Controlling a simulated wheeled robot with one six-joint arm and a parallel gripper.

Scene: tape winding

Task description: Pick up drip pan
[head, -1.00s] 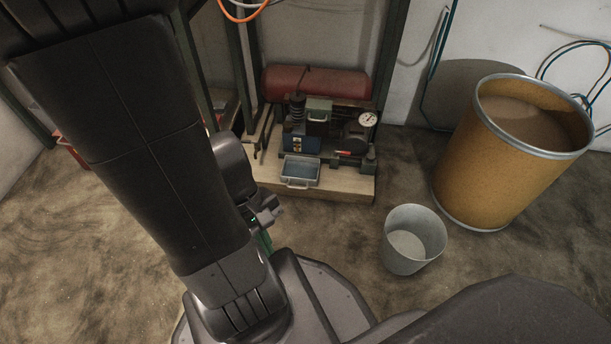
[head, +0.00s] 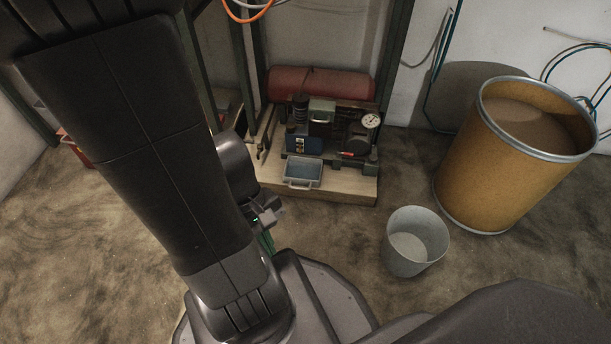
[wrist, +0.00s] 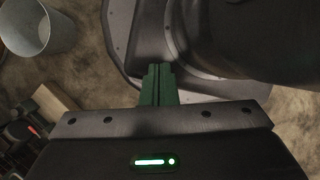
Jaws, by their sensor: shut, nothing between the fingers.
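The drip pan (head: 303,172) is a small grey-blue rectangular tray with a handle at its front. It sits on the wooden base in front of the compressor, in the head view. My gripper (wrist: 158,70) has green fingers, closed together with nothing between them, in the wrist view. In the head view my gripper (head: 268,242) is partly hidden by my arm, low and to the left of the pan, apart from it.
The compressor (head: 335,135) with gauge and red tank (head: 320,83) stands behind the pan on a wooden base (head: 350,190). A grey bucket (head: 415,242) stands front right, before a large yellow drum (head: 500,165). Bare floor (head: 90,240) lies at left.

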